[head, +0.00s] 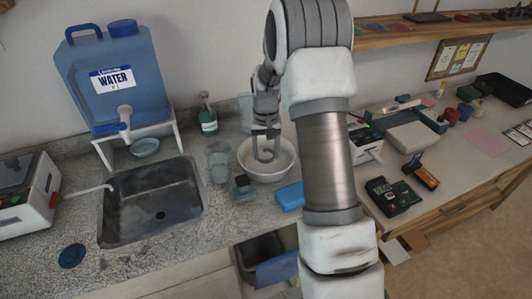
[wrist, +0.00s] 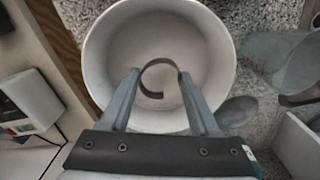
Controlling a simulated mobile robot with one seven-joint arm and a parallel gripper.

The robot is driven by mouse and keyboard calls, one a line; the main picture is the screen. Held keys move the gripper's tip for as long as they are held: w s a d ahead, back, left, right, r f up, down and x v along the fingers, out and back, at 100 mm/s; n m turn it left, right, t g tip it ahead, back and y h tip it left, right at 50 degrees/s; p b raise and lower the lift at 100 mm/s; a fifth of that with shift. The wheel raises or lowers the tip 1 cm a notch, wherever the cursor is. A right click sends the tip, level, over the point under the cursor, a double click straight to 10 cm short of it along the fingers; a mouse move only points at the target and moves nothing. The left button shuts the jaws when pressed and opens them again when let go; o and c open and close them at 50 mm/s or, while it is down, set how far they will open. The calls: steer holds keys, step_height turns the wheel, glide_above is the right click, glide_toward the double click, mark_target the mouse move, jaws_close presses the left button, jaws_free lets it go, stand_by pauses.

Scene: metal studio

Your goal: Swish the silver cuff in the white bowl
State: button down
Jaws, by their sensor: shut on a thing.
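The white bowl (head: 278,172) stands on the speckled counter to the right of the sink in the head view. It fills the upper middle of the wrist view (wrist: 95,55). My gripper (head: 266,142) reaches down into the bowl. In the wrist view my gripper (wrist: 160,84) is shut on the silver cuff (wrist: 172,64), an open C-shaped band, which is held between the fingertips inside the bowl's outline. I cannot tell whether the cuff touches the bowl's bottom or whether there is liquid in it.
A steel sink (head: 150,205) and a blue water jug (head: 112,75) on a white stand are to the left. A clear glass (head: 218,162), a small dark jar (head: 241,184) and a blue block (head: 290,196) stand close around the bowl. A green bottle (head: 208,120) is behind.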

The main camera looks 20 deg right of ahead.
step_height(320, 180, up, 7)
steer(key=p, duration=0.4)
steer(key=shift+f, duration=0.15)
stand_by(1.9)
stand_by(0.5)
stand_by(1.3)
steer(key=shift+r+p, duration=1.3)
steer(key=shift+r, duration=0.7)
